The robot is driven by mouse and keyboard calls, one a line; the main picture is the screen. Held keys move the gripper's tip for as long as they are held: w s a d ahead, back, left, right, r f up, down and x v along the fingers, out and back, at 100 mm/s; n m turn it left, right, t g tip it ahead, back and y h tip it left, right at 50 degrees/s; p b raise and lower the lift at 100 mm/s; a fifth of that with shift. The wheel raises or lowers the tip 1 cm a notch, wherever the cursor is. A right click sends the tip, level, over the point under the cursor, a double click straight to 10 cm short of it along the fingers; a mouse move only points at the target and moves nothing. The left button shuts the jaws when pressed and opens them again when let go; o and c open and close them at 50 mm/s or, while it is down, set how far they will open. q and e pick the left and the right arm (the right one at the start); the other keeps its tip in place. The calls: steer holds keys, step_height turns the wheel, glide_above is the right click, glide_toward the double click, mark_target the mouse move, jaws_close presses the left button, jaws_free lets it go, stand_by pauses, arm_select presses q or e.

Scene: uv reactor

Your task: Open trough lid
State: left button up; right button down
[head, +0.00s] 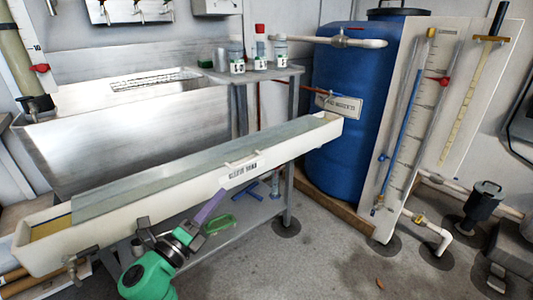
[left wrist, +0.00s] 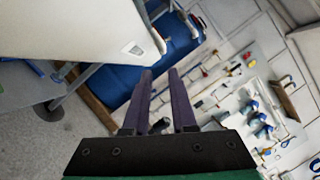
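The long white trough (head: 150,203) runs diagonally across the head view, with a label (head: 243,172) on its front wall. A flat grey-green lid (head: 190,165) lies over most of its top. At the near left end a short stretch with yellowish contents shows uncovered. A small pale piece, perhaps a handle, sits at the lid's front edge above the label. My left gripper (head: 217,197) has purple fingers just in front of and below the label; contact cannot be told. In the left wrist view its fingers (left wrist: 160,71) stand apart with nothing between them. My right gripper is not in view.
A steel basin (head: 130,140) stands behind the trough. Several bottles stand on a shelf behind it. A blue barrel (head: 340,100) and a gauge panel (head: 425,110) stand at right. A green loop (head: 220,224) is on the lower shelf. The floor at front right is mostly clear.

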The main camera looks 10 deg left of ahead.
mark_target(249, 162)
arm_select(q)
steer(key=x, duration=1.4)
steer(key=shift+s+d+r, duration=0.1)
steer(key=shift+d+r, duration=0.05)
steer(key=shift+r, duration=0.05)
jaws_close()
stand_by(0.7)
